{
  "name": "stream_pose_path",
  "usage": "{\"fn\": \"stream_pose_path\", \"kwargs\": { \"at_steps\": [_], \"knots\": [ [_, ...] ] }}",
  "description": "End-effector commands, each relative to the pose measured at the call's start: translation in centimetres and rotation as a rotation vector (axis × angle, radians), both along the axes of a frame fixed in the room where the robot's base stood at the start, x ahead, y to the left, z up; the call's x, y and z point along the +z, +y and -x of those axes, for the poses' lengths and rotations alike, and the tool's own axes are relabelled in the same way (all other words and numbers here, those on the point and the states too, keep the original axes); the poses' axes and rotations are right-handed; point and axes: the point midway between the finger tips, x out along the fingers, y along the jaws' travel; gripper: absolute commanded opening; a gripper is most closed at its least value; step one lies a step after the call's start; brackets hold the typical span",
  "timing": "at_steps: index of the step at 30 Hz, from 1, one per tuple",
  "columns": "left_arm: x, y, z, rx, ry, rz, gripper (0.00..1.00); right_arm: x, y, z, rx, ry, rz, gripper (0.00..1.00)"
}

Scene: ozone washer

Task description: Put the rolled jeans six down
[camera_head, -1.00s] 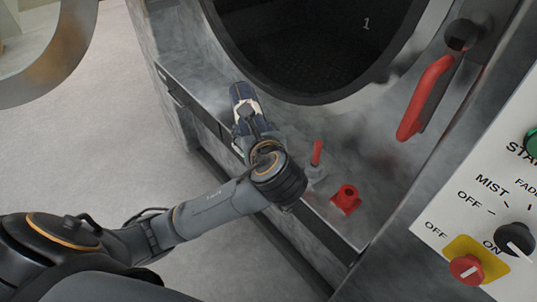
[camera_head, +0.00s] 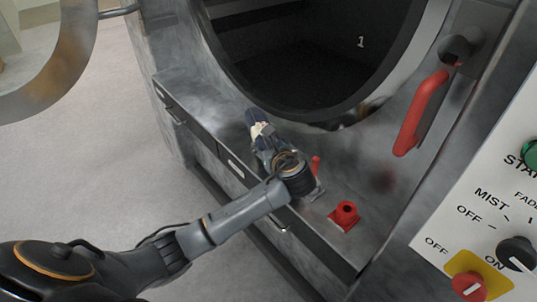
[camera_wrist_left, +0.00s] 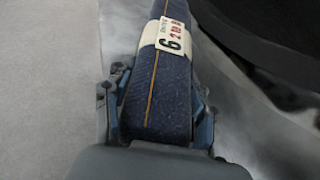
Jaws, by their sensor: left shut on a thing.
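The rolled jeans six (camera_wrist_left: 172,95) are a dark blue denim roll with an orange seam and a pale band. The band's label (camera_wrist_left: 171,38) reads 6 in the left wrist view. My left gripper (camera_wrist_left: 160,110) is shut on the roll, one finger on each side. In the head view the jeans (camera_head: 255,118) stick out beyond the left gripper (camera_head: 270,150), over the washer's front ledge and just below the round opening. I cannot tell whether the roll touches the ledge. My right gripper is not in view.
The washer's round opening (camera_head: 310,60), marked 1, is dark inside. A red lever (camera_head: 316,165) and a red fitting (camera_head: 345,214) stand on the ledge (camera_head: 190,92). A red door handle (camera_head: 420,112) and a control panel (camera_head: 490,235) are at right. Open floor lies left.

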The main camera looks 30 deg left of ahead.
Motion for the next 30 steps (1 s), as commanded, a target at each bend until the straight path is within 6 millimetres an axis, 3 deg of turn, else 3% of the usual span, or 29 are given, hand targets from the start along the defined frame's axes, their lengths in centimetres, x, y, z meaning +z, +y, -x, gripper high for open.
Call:
{"fn": "stream_pose_path", "kwargs": {
  "at_steps": [7, 20, 21, 24, 30],
  "knots": [
    [-3.1, 0.1, -0.4, 0.000, 0.002, -0.002, 0.09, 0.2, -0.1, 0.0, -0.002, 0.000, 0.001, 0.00],
    [-3.7, 0.1, -0.4, -0.002, 0.000, -0.002, 0.09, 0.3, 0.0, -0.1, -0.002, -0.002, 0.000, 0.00],
    [-3.9, 0.0, -0.4, -0.001, 0.002, -0.001, 0.62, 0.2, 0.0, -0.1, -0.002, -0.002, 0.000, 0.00],
    [-3.9, 0.0, -0.4, -0.001, 0.002, -0.001, 0.79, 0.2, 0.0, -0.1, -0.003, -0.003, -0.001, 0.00],
    [-3.9, 0.0, -0.4, -0.001, 0.002, -0.001, 0.79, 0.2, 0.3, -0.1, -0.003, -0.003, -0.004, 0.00]
  ]
}}
